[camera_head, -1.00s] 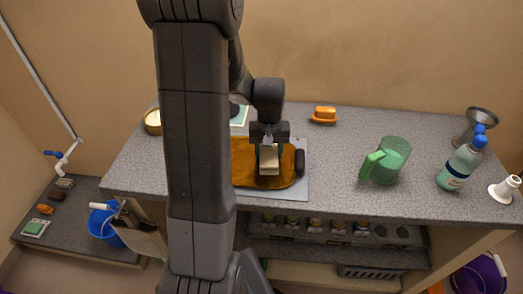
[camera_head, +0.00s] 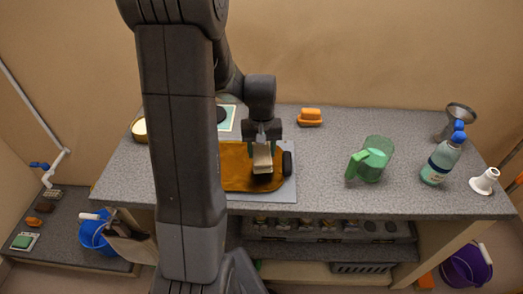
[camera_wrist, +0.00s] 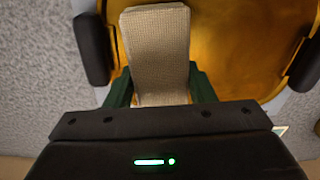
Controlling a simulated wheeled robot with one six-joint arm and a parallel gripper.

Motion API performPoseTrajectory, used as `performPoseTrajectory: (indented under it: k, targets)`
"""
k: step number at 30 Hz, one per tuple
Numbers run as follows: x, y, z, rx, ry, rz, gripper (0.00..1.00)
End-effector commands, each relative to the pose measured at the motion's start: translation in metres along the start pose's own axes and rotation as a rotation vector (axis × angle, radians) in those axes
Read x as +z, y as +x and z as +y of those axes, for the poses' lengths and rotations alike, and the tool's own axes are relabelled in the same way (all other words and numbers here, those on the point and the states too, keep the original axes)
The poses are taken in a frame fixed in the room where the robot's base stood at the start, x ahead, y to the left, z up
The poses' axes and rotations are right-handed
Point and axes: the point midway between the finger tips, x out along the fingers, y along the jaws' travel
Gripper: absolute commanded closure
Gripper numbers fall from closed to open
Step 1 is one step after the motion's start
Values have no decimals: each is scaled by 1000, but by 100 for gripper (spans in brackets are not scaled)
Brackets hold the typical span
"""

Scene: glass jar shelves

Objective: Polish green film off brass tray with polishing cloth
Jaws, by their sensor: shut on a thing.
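The brass tray (camera_head: 235,179) lies on the counter, brown-gold with a dark handle (camera_head: 287,163) at its right end. In the wrist view the tray (camera_wrist: 235,50) looks golden, with a dark handle on each side; I cannot clearly make out green film. My gripper (camera_head: 262,148) is over the tray's right part, pointing down. It is shut on the beige, folded polishing cloth (camera_head: 262,163). The cloth (camera_wrist: 158,45) shows between the green fingers in the wrist view and hides the tray beneath. Whether it touches the tray, I cannot tell. My arm hides the tray's left end.
A grey mat (camera_head: 280,196) lies under the tray. An orange block (camera_head: 310,117) stands behind it. Counter between tray and jug is clear.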

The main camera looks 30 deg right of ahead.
Motion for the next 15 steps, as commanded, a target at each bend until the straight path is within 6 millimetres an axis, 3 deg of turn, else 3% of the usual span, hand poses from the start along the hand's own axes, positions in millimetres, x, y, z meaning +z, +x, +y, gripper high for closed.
performPoseTrajectory:
  k: [15]
  targets:
    - [0,-44,0,0,0,0,69]
